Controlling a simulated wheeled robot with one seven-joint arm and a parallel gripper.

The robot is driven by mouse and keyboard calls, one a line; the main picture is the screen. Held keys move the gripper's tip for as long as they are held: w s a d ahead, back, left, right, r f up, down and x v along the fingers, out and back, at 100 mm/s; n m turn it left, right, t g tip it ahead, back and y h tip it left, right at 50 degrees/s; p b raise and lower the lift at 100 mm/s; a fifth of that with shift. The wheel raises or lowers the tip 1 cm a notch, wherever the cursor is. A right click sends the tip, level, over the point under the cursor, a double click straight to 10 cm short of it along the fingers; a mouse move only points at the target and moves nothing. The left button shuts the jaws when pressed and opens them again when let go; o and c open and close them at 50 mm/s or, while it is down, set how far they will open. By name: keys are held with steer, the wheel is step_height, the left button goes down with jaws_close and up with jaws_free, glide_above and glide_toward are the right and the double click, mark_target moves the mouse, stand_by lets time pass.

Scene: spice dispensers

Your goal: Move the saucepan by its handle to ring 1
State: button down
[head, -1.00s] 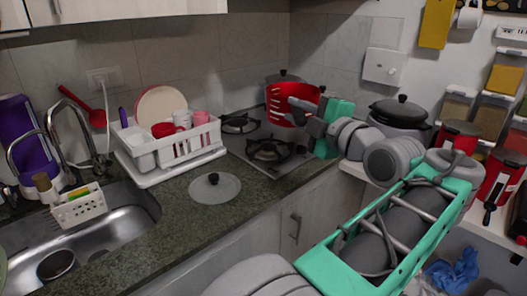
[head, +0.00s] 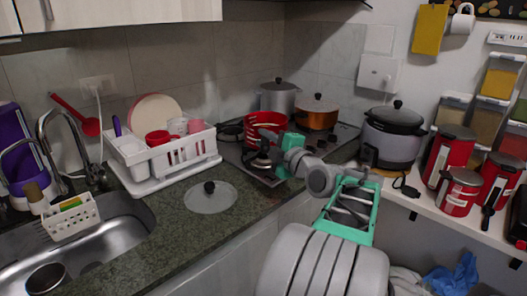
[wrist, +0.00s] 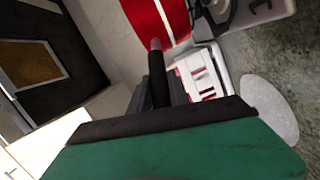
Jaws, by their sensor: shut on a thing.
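The saucepan (head: 256,124) is red with pale stripes. It is over the hob (head: 240,157), toward its left side in the head view. My gripper (head: 270,147) is at its near side, shut on the handle. In the wrist view part of the red saucepan (wrist: 150,18) shows at the top, with its dark handle (wrist: 157,75) running down between my fingers. I cannot tell whether the base touches a ring or hangs just above it. The saucepan and my gripper hide much of the hob, and no ring number is readable.
A silver pot (head: 279,97) and an orange pot (head: 316,113) stand at the back, close to the saucepan. A white dish rack (head: 168,160) is to the left. A glass lid (head: 211,198) lies on the counter in front. A rice cooker (head: 393,135) stands right.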

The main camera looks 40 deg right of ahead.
steer(key=shift+w+d+f, duration=0.1)
steer(key=shift+w+f, duration=0.1)
steer(key=shift+f, duration=0.7)
steer(key=shift+w+f, duration=0.15)
steer(key=shift+f, duration=0.8)
steer(key=c, duration=1.7)
jaws_free()
steer(key=shift+f, duration=0.2)
steer(key=o, duration=0.5)
steer(key=shift+c, duration=0.2)
steer(key=shift+r, duration=0.1)
steer(key=s+a+b, duration=0.1)
steer(key=s+a, duration=0.1)
steer(key=s, duration=1)
steer(key=shift+b, duration=0.35)
